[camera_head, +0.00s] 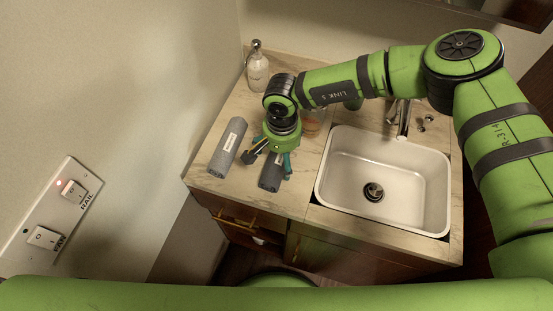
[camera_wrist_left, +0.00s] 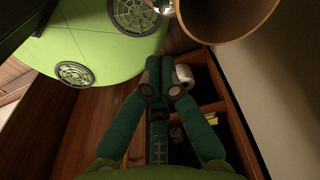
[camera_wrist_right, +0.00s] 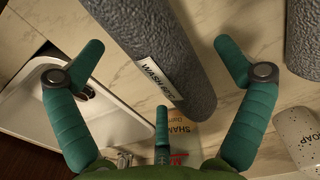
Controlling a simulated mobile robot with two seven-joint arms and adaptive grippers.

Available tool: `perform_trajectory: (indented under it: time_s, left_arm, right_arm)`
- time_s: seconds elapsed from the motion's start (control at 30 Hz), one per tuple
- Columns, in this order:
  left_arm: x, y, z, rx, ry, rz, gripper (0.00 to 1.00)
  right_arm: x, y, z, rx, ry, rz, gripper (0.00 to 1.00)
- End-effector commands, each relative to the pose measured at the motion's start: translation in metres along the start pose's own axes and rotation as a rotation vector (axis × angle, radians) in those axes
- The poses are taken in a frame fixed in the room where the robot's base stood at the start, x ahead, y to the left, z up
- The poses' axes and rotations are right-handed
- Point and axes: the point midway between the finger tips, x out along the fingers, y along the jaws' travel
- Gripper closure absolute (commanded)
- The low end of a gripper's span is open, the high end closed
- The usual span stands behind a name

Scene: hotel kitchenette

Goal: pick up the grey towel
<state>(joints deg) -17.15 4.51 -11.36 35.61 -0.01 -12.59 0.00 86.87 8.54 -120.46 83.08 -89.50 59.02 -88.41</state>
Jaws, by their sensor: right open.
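Two grey rolled towels with white labels lie on the counter. One towel (camera_head: 228,148) is at the left in the head view; its edge shows at the top right of the right wrist view (camera_wrist_right: 306,38). The other towel (camera_head: 271,178) is partly hidden under my right gripper (camera_head: 269,160).
A white sink (camera_head: 385,178) with a tap (camera_head: 404,120) is right of the towels. A soap bottle (camera_head: 257,68) stands at the back left corner. A wall with switches (camera_head: 73,191) is left.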

Motion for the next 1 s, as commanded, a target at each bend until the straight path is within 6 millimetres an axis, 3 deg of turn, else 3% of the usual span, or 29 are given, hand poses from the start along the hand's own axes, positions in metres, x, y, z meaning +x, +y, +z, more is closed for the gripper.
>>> perform_trajectory:
  time_s: [0.07, 0.27, 0.3, 0.43, 0.83, 1.0]
  left_arm:
    - [0.007, 0.0, 0.002, 0.0, -0.003, 0.0, 1.0]
    - [0.006, 0.0, 0.003, 0.0, -0.005, 0.0, 1.0]
    - [0.006, 0.0, 0.003, 0.0, -0.005, 0.0, 1.0]
    - [0.006, 0.0, 0.003, 0.0, -0.005, 0.0, 1.0]
    - [0.005, 0.0, 0.003, 0.001, -0.004, 0.0, 1.0]
    - [0.001, 0.0, 0.002, 0.002, -0.004, 0.001, 1.0]
  right_arm:
    - [0.012, 0.0, 0.0, -0.001, 0.0, 0.0, 0.0]
    - [0.012, 0.0, 0.0, 0.0, 0.0, -0.001, 0.0]
    - [0.012, -0.001, 0.0, 0.0, 0.0, -0.001, 0.04]
    - [0.012, -0.001, 0.0, 0.001, 0.0, -0.001, 0.56]
    - [0.012, 0.0, 0.001, 0.001, -0.001, -0.001, 0.58]
    - [0.003, 0.0, 0.0, 0.002, -0.001, -0.002, 0.58]
